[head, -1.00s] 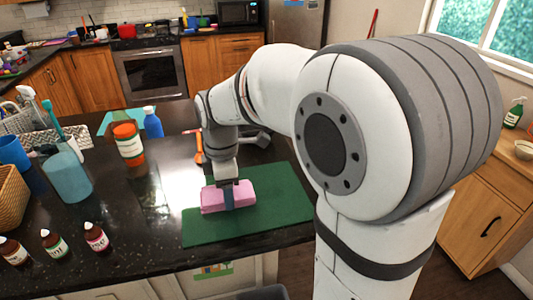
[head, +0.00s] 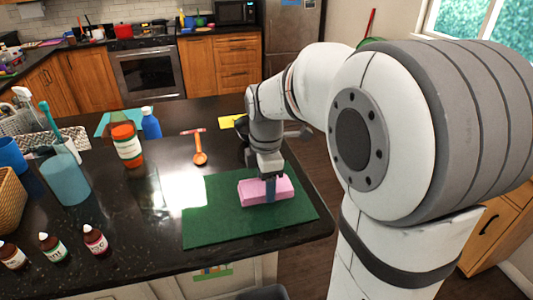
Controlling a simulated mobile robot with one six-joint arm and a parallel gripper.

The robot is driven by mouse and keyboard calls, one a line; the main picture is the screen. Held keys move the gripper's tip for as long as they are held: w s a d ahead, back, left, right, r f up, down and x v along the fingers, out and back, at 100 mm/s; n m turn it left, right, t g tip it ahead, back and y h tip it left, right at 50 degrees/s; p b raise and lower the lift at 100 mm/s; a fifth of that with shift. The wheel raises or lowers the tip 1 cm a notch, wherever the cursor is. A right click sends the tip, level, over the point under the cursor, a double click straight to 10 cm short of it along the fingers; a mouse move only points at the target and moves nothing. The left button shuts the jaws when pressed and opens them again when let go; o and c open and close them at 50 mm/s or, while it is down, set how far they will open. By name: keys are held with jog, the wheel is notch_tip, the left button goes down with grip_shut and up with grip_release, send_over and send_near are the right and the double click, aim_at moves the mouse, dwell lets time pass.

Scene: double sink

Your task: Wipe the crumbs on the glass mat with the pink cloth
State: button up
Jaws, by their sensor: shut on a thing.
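The pink cloth (head: 254,194) is a folded pink block on the green mat (head: 210,225), right of the mat's middle. My gripper (head: 270,191) points down and is shut on the pink cloth, with a blue-grey finger across its near side. The cloth looks to be on the mat's surface or just above it; I cannot tell which. No crumbs can be made out on the mat at this size. My arm hides part of the mat's far right side.
An orange-and-white jar (head: 127,146) and a blue bottle (head: 151,124) stand at the back left. Several small dark bottles (head: 95,239) stand at the front left.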

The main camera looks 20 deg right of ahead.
jog(key=shift+d, duration=0.8)
notch_tip(320, 180, up, 8)
jog(key=p, duration=0.5)
jog(key=shift+a+r+p, duration=0.1)
jog(key=shift+p, duration=0.3)
jog(key=shift+s, duration=0.15)
